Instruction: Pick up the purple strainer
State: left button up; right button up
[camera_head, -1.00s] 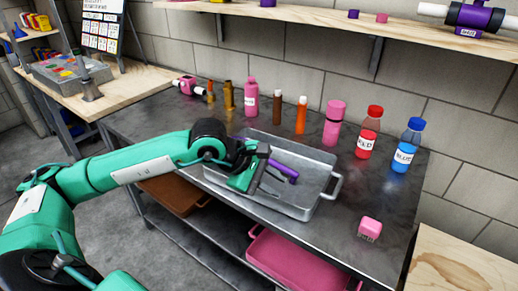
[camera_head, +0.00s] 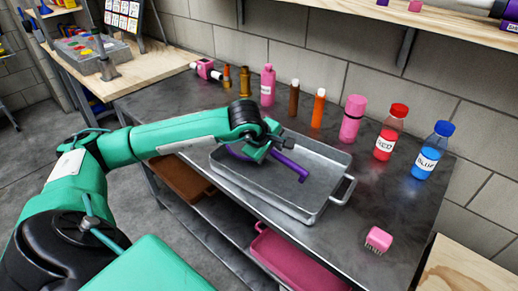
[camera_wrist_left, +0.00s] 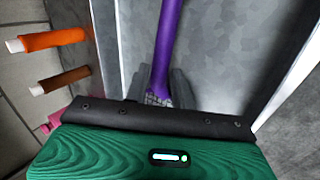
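The purple strainer (camera_head: 290,166) is at the grey metal tray (camera_head: 325,205) on the dark workbench. Its purple handle shows right of my left gripper, and a purple curved part shows to the left. My left gripper (camera_head: 281,146) is over the tray. In the left wrist view the purple handle (camera_wrist_left: 167,45) runs between its two close-set grey fingers (camera_wrist_left: 162,90), which appear shut on it. A patch of grey mesh-like texture shows at its near end. I cannot tell whether the strainer is clear of the tray floor. My right gripper is not in view.
Behind the tray stand a pink bottle (camera_head: 267,86), brown (camera_head: 294,98) and orange (camera_head: 318,108) tubes, a pink flask (camera_head: 351,119), and red (camera_head: 390,132) and blue (camera_head: 432,150) bottles. A pink brush-like block (camera_head: 378,239) lies front right. A pink tray (camera_head: 285,258) is on the shelf below.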

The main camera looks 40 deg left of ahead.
aim_at(276, 154)
pick_arm(q)
jog(key=x, duration=0.5)
jog(key=shift+d+p, duration=0.2)
jog(key=shift+p, duration=0.1)
grip_shut()
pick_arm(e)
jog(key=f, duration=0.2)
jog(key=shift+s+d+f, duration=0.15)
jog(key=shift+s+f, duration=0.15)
pick_arm(q)
jog(key=shift+r, duration=0.1)
